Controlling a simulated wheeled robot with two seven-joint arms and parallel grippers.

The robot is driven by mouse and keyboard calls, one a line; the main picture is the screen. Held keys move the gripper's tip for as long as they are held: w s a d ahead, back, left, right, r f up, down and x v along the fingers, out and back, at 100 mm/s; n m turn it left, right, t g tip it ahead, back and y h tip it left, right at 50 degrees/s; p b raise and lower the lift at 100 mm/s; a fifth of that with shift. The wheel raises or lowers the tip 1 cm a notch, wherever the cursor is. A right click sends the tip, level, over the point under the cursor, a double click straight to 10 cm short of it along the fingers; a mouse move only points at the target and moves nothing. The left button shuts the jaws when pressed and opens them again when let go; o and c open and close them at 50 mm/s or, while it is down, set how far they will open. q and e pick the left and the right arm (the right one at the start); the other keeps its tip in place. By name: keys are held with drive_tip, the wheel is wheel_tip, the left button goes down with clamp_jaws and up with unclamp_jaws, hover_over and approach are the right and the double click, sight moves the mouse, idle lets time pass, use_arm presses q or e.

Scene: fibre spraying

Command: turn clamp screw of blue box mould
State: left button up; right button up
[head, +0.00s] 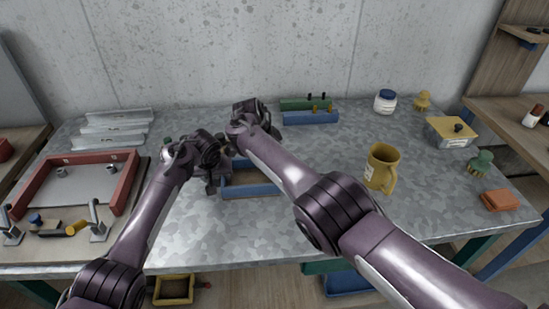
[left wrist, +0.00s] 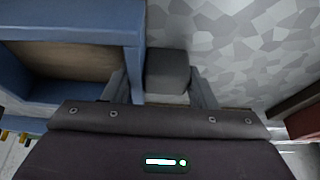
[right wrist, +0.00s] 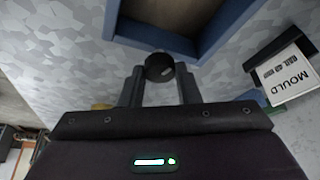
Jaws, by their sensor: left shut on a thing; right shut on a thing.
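The blue box mould (head: 252,190) lies open-topped in the middle of the metal table, partly hidden by my arms. It also shows in the left wrist view (left wrist: 85,27) and the right wrist view (right wrist: 150,37). My left gripper (head: 212,184) is at the mould's left side. In the left wrist view its fingers are shut on a dark grey block (left wrist: 168,70) beside the blue wall. My right gripper (right wrist: 160,85) is at the mould's far side, its fingers hidden in the head view. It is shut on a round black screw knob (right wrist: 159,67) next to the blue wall.
Green (head: 298,103) and blue (head: 312,118) bar moulds lie behind. A yellow mug (head: 381,168) stands right of my right forearm. A red-framed tray (head: 85,180) and metal angles (head: 115,128) lie left. A white MOULD card (right wrist: 290,78) shows in the right wrist view.

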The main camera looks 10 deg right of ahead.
drive_tip(key=shift+m, duration=0.3)
idle(0.4)
drive_tip(key=o, duration=1)
wheel_tip(320, 180, up, 10)
